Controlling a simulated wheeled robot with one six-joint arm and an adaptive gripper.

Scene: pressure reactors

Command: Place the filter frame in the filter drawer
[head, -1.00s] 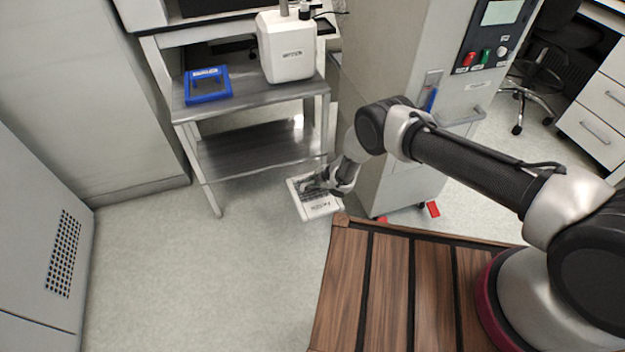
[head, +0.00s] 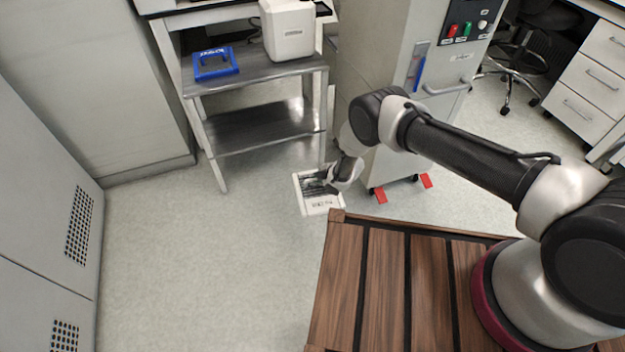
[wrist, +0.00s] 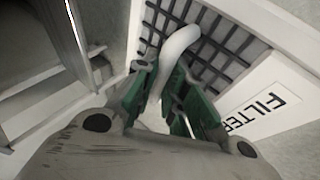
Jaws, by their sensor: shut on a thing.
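The filter frame (head: 320,205) is white with a dark grid and a printed label. In the head view it hangs below my arm, over the floor in front of the metal shelf. My gripper (head: 328,181) is shut on it. In the wrist view, the green finger pads of my gripper (wrist: 170,88) close around a curved white handle on the filter frame (wrist: 265,105), whose label reads FILTER. I cannot make out an open filter drawer in either view.
A metal shelf (head: 250,76) holds a blue frame-like object (head: 215,66) and a white device (head: 290,30). A grey cabinet (head: 400,155) with a handle and red feet stands to the right. Grey lockers (head: 45,215) line the left. Floor at left centre is clear.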

